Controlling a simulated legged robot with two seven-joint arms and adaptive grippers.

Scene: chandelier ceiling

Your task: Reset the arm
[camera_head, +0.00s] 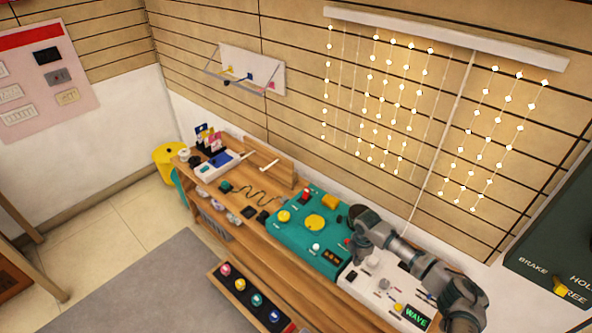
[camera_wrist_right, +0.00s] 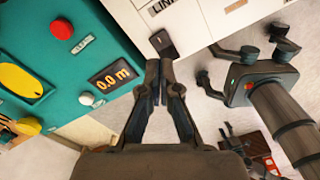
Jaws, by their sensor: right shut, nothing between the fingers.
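My right gripper (camera_head: 352,222) is at the end of the arm that comes in from the lower right in the head view. It hovers over the join between the teal panel (camera_head: 290,239) and the white panel (camera_head: 385,303). In the right wrist view its fingers (camera_wrist_right: 160,62) are together, with nothing between them. A second dark gripper (camera_wrist_right: 218,70), apparently my left one, shows at the right of the wrist view with its fingers spread. The left gripper does not show in the head view.
The wooden bench (camera_head: 257,262) carries both panels and small items. A lit bead curtain (camera_head: 375,95) hangs behind. A grey mat (camera_head: 165,290) covers open floor.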

